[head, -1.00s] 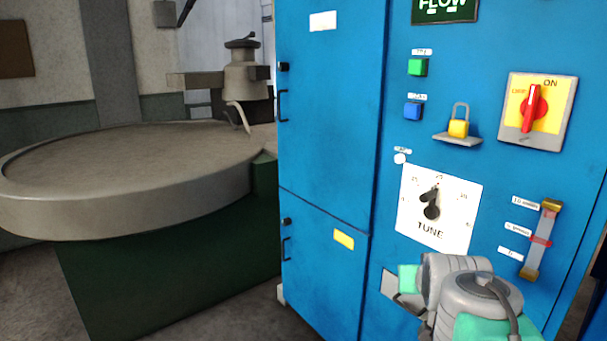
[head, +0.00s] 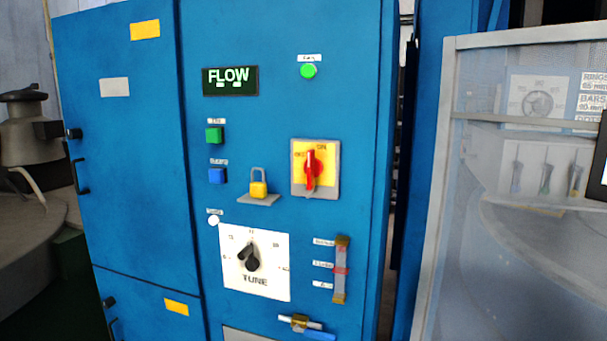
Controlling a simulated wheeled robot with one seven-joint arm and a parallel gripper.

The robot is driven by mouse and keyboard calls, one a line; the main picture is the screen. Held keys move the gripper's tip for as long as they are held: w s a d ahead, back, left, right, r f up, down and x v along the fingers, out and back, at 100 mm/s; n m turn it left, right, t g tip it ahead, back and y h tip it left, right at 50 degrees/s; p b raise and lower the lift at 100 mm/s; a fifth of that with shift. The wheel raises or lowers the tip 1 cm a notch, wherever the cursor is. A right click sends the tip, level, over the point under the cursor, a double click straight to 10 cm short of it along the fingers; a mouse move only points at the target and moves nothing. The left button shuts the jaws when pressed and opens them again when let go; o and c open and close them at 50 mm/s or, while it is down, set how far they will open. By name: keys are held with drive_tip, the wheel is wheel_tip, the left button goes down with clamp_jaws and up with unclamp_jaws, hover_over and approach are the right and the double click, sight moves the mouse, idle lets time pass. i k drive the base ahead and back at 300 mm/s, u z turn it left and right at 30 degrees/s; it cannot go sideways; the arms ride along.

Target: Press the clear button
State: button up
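The blue cabinet (head: 340,110) fills the middle of the head view. A round bright green button or lamp (head: 308,71) is at the upper right. My gripper is not in view.
The panel also has a FLOW display (head: 230,80), a red switch (head: 311,172), a padlock (head: 259,187) on a ledge, a TUNE dial (head: 252,258), a gauge tube (head: 340,270) and a blue-handled valve (head: 300,322). A mesh-fronted case (head: 530,200) stands at right.

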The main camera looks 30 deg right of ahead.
sight(215, 176)
drive_tip(key=u, duration=0.95)
drive_tip(key=k, duration=0.8)
drive_tip(key=z, duration=1.2)
